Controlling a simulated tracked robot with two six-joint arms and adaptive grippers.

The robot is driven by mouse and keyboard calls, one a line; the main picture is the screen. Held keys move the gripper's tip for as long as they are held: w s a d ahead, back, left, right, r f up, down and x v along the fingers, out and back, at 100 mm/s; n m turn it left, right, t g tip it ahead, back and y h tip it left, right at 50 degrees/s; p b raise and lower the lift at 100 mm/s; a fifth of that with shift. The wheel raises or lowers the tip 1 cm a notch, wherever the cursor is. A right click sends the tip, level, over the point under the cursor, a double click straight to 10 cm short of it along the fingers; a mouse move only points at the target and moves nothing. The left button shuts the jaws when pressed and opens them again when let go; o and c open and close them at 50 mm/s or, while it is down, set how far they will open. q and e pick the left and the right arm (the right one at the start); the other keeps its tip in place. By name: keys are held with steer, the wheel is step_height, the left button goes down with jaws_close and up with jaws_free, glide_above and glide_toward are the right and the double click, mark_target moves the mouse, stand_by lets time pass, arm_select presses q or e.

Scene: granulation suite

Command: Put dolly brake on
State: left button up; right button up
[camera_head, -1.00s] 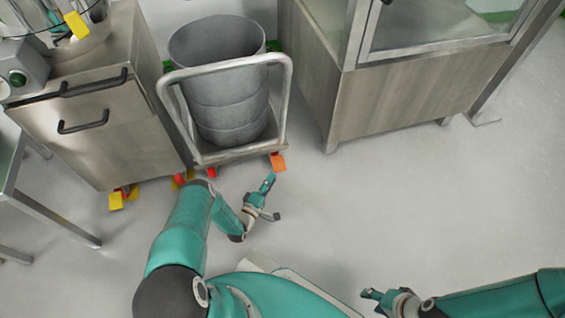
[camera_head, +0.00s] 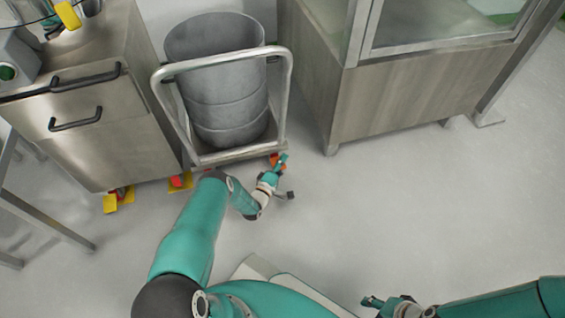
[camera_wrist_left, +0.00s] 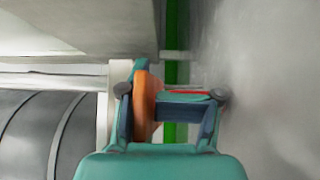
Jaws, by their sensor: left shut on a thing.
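The dolly (camera_head: 232,152) is a flat metal base with a tubular handle, and a grey drum (camera_head: 222,90) stands on it. An orange brake pedal (camera_head: 275,159) sits low at the dolly's front right corner, partly hidden by my left gripper. My left gripper (camera_head: 285,178) is at that corner. In the left wrist view the orange pedal (camera_wrist_left: 146,105) lies between the gripper's fingers (camera_wrist_left: 170,100), against the left finger. The gripper is shut on it. My right gripper (camera_head: 374,304) is low in the head view, away from the dolly, its jaw opening unclear.
A steel cabinet (camera_head: 100,150) with black handles and yellow caster pedals (camera_head: 112,203) stands close left of the dolly. A large steel enclosure (camera_head: 400,105) stands to the right. The floor (camera_head: 420,200) in front is clear.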

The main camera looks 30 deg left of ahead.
arm_select(q)
jaws_close()
stand_by(0.9)
steer(key=shift+o, duration=0.4)
jaws_free()
steer(key=shift+a, duration=0.1)
steer(key=shift+s, duration=0.15)
steer(key=shift+s+r+p, duration=0.2)
steer(key=shift+s+p, duration=0.5)
steer(key=shift+s, duration=0.45)
steer(key=shift+s+r+p, duration=0.15)
steer(key=shift+s+p, duration=0.5)
steer(key=shift+s, duration=0.45)
steer(key=s+d+r+p, duration=0.1)
steer(key=s+p, duration=0.3)
steer(key=s, duration=1)
steer(key=shift+s+d+r+p, duration=0.3)
steer(key=shift+p, duration=0.1)
